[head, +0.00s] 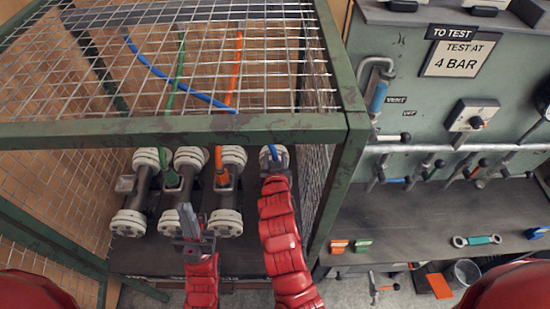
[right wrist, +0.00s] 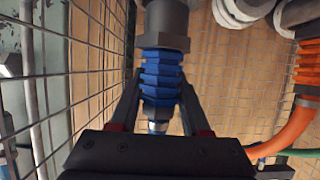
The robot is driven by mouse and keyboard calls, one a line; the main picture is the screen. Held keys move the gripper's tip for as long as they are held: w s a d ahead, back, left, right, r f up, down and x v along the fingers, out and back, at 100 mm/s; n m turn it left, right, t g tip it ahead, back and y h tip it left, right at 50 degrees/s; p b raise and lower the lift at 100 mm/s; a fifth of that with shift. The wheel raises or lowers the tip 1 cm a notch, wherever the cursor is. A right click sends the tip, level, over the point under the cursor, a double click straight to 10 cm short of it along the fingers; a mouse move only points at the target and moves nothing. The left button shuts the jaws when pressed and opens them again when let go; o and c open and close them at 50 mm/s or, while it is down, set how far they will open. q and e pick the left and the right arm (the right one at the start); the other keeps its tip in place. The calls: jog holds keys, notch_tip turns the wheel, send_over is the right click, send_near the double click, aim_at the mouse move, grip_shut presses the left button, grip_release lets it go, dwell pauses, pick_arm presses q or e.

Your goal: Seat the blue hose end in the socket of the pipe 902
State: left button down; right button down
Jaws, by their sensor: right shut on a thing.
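The blue hose end (right wrist: 162,78), a ribbed blue sleeve, is between the fingers of my right gripper (right wrist: 158,108) in the right wrist view. Its upper end meets a grey hex collar (right wrist: 163,42) with a grey cylinder above. I cannot tell whether that collar belongs to the hose or to a pipe socket, nor how deep anything sits. In the head view my right gripper (head: 274,160) covers most of a white flange (head: 266,152), with a bit of blue hose above. No number 902 is readable. My left gripper (head: 190,222) is in front of the pipes; its finger gap is unclear.
Several flanged pipes stand left of my right gripper, with a green hose (head: 170,178) and an orange hose (head: 221,172) at them. A green cage frame (head: 170,132) with wire mesh surrounds this area. A test panel (head: 420,70) with levers stands at right.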

jog(key=shift+f+b, duration=1.2)
jog(key=shift+f, duration=0.1)
jog(key=shift+c, duration=1.4)
grip_release()
jog(key=shift+s+r, duration=0.2)
jog(key=shift+s, duration=0.2)
jog(key=p+v, duration=0.6)
jog(key=v, duration=1)
jog(key=shift+s+r, duration=0.15)
jog(key=shift+s, duration=0.1)
